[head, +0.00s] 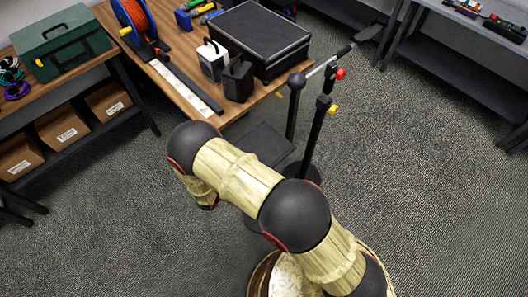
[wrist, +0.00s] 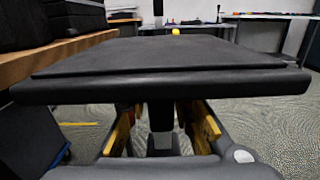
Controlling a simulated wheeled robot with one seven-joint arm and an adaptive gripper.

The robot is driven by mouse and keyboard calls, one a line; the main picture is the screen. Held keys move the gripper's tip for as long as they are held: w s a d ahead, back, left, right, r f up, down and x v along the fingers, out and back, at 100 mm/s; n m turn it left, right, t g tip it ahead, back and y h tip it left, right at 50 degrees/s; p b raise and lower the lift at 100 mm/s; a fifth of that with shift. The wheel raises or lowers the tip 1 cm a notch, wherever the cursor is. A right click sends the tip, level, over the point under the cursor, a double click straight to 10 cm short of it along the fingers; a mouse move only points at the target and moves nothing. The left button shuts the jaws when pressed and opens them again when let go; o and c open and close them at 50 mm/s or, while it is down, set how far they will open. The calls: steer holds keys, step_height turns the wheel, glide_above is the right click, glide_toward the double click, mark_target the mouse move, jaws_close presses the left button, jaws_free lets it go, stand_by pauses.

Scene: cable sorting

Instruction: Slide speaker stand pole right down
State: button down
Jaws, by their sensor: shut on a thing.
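A flat black plate (head: 262,143) tops a speaker stand beside the table's near corner. In the wrist view the plate (wrist: 170,55) fills the middle, with a dark pole (wrist: 160,115) under it. My gripper (wrist: 162,128) has its yellow-padded fingers on either side of this pole just below the plate and is shut on it. The contact is partly hidden by the plate and gripper body. In the head view my arm hides the fingertips and most of the pole.
A wooden table (head: 175,92) with a black case (head: 260,40) and speaker-like boxes is close by. A black stand (head: 318,130) with red and yellow knobs stands right of the plate. Open carpet (head: 430,200) lies to the right.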

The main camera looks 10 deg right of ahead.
steer(key=c, duration=1.8)
jaws_free()
steer(key=shift+f, duration=0.3)
steer(key=shift+c, duration=0.2)
steer(key=o, duration=0.3)
steer(key=shift+r, duration=0.1)
steer(key=v, duration=1.2)
